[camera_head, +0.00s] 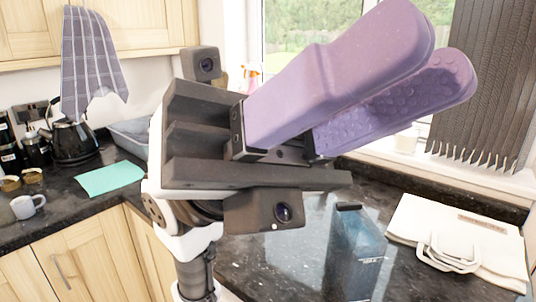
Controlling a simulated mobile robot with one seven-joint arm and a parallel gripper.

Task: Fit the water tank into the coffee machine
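The water tank (355,258) is a see-through blue box with a dark top edge. It stands upright on the dark counter at the lower right. My gripper (452,58) fills the upper middle, close to the camera, with two long purple fingers pointing up and right. The fingers stand apart at their bases and nothing shows between them. My gripper is above and well apart from the tank. I cannot make out the coffee machine; my arm and gripper hide much of the middle of the counter.
On the left counter are a black kettle (73,138), a white mug (27,206), a teal cloth (109,178) and dark canisters (38,148). A grey basin (132,131) sits behind my arm.

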